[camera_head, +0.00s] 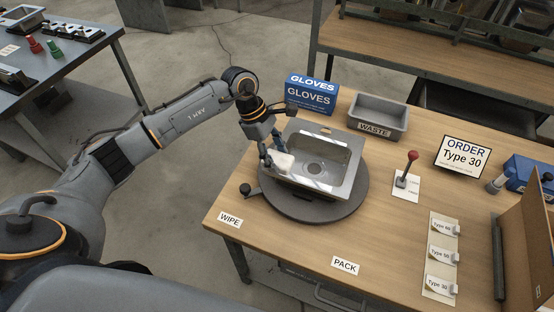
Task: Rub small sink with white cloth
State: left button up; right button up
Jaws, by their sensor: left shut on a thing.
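The small steel sink (338,164) rests on a round dark turntable (318,210) near the left end of the wooden table. Its basin faces up, with a drain in the bottom. My left gripper (271,160) reaches down over the sink's left edge. It is shut on the white cloth (283,163), which is at the left rim of the basin. I cannot tell whether the cloth touches the metal. My right gripper is not in view.
A blue gloves box (311,96) and a grey waste bin (378,115) stand behind the sink. A red-knobbed lever (406,170), an order sign (462,156) and a strip of labelled parts (441,255) are to the right. The table front is mostly clear around the WIPE (230,220) and PACK (345,265) labels.

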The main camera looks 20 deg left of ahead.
pick_arm(q)
jog(key=shift+d+r+p, duration=0.15)
jog(key=shift+r, duration=0.4)
jog(key=shift+d+r+p, duration=0.15)
jog(key=shift+r, duration=0.7)
jog(key=shift+d+p+v, duration=0.2)
jog(key=shift+p+v, duration=0.35)
jog(key=shift+v, duration=0.5)
jog(key=shift+s+d+r, duration=0.1)
jog(key=shift+r, duration=0.25)
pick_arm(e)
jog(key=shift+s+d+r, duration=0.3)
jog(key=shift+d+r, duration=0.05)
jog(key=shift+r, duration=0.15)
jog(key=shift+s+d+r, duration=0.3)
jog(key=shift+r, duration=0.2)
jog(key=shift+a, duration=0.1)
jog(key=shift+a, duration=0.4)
